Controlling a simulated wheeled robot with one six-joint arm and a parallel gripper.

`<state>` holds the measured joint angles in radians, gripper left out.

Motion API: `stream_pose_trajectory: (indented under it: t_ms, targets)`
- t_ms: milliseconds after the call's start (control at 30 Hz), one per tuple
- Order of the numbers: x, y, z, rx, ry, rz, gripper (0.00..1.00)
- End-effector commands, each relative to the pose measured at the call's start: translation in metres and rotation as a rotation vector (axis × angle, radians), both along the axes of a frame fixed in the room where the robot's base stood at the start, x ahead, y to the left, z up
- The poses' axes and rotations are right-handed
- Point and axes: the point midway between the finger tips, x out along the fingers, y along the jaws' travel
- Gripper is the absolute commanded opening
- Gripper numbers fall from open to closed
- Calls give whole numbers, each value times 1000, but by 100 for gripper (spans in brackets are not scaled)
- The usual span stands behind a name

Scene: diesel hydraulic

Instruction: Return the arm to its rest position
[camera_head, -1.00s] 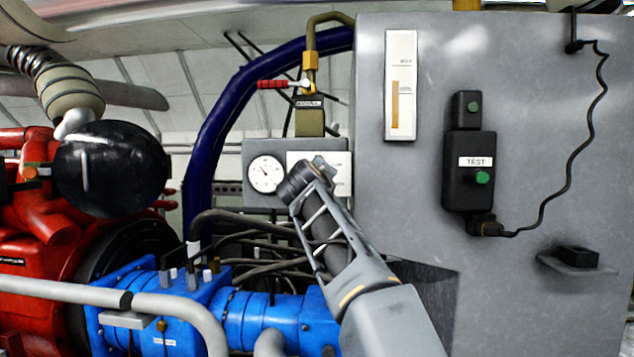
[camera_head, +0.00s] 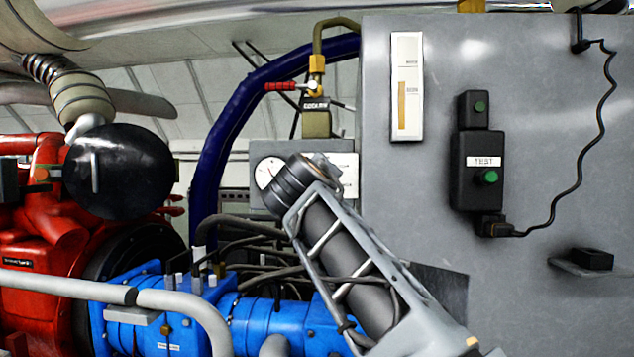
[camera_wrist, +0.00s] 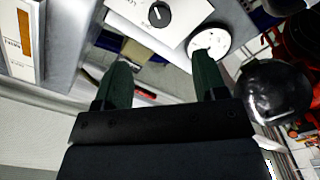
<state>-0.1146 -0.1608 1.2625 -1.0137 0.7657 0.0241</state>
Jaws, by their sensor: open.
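My arm (camera_head: 350,265) rises from the lower right in the head view, in front of the grey cabinet and the pipes. Its dark rounded upper end (camera_head: 300,183) overlaps the gauge box. I cannot make out the gripper fingers in the head view. In the wrist view my gripper (camera_wrist: 160,82) has its two dark green fingers spread apart. Nothing is held between them. Beyond them show a white panel with a black knob (camera_wrist: 159,14) and a round white gauge (camera_wrist: 208,42).
The grey cabinet (camera_head: 550,150) fills the right, with a black test box (camera_head: 477,170) and a small ledge (camera_head: 588,268). A red engine (camera_head: 40,220), black round cover (camera_head: 118,170), blue pump (camera_head: 265,318) and grey rail (camera_head: 60,287) stand left. A red-handled valve (camera_head: 315,88) is above.

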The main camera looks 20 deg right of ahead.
Motion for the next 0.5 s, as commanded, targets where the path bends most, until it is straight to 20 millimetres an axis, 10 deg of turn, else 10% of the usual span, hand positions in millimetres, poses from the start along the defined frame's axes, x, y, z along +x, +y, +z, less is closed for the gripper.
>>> stream_pose_trajectory:
  t_ms: [333, 500]
  targets:
    - [1, 0, -5, 33, 41, 9, 65]
    - [-4, 3, -51, 199, 238, 37, 65]
